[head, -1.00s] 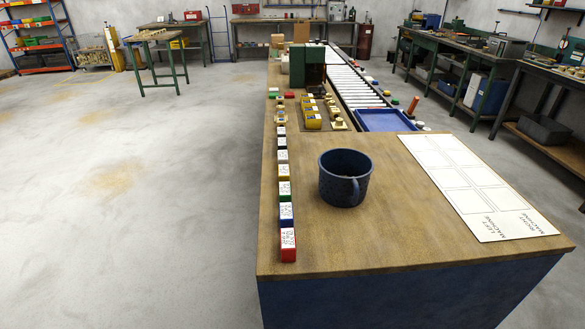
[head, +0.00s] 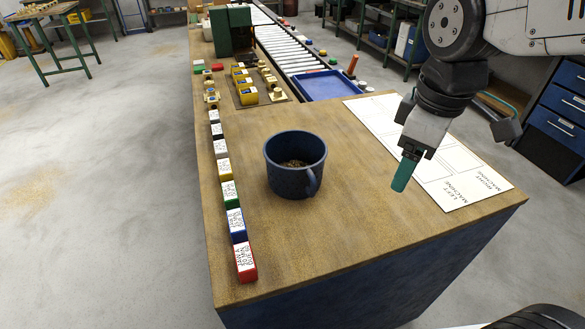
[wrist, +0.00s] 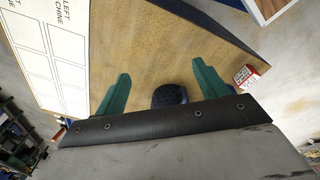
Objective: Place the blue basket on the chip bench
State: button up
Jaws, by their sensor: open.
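The blue basket (head: 296,165) is a dark blue, round, mug-like vessel with a side handle facing front right. It stands upright on the wooden bench top (head: 330,235) and holds brownish bits. My gripper (head: 403,172) is open and empty, above the bench to the basket's right, not touching it. In the wrist view the basket (wrist: 169,95) shows small and partly hidden between my two green fingers, some way beyond them. No label shows which surface is the chip bench; a green-legged table (head: 45,15) stands at the far left.
A row of labelled colour blocks ends in a red one (head: 246,262) along the bench's left edge. A white marked sheet (head: 465,190) lies at right. Yellow parts (head: 248,95), a blue tray (head: 305,86) and a roller conveyor (head: 285,45) are behind. The left floor is clear.

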jog(key=w+a+f+n, duration=0.3)
jog(key=w+a+n, duration=0.2)
jog(key=a+n, duration=0.2)
jog(key=n, duration=0.6)
send_near(307, 190)
jog(key=shift+f, duration=0.25)
jog(key=shift+w+a+f+n, duration=0.1)
jog(key=shift+f+n, duration=0.25)
jog(key=shift+n, duration=0.05)
jog(key=f, duration=0.7)
jog(key=shift+w, duration=0.35)
jog(key=shift+c, duration=0.2)
grip_shut()
